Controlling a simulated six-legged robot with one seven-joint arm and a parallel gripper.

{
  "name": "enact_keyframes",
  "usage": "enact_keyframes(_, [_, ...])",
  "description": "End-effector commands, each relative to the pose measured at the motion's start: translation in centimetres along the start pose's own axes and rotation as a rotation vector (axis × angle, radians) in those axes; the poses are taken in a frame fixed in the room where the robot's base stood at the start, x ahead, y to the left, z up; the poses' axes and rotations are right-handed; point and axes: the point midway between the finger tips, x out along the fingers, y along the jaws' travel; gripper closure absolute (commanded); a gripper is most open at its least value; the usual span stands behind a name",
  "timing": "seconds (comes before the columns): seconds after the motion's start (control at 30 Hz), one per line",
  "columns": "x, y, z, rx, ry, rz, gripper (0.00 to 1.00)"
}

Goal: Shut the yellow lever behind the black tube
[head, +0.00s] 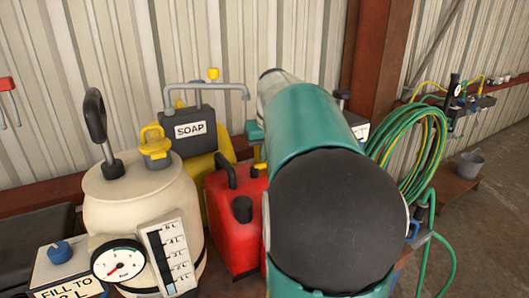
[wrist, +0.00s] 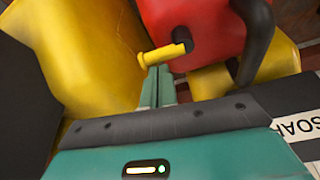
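In the wrist view, a short yellow lever (wrist: 165,54) with a round end sticks out from a dark fitting on the red can (wrist: 190,15). A black curved tube or handle (wrist: 258,40) stands to its right. In the head view the yellow lever (head: 260,166) shows as a small piece beside the red can (head: 238,250), partly hidden by my arm. My gripper (wrist: 157,72) has its teal fingers together, with nothing visible between them. Its tips are just below the lever's round end in the wrist picture; whether they touch it I cannot tell.
A yellow container (head: 213,165) with a SOAP sign (head: 190,129) stands behind the red can. A cream tank (head: 135,205) with a gauge, a yellow cap and a black hooked tube stands left. A green hose (head: 415,150) hangs right.

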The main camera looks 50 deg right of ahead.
Motion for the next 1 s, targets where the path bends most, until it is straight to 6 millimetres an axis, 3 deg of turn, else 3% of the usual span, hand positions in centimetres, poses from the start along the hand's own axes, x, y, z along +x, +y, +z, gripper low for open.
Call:
enact_keyframes(0.37, [-0.1,0.0,0.7,0.165,-0.003,0.059,1.0])
enact_keyframes(1.0, [-0.8,-0.4,2.5,0.729,-0.004,0.263,1.0])
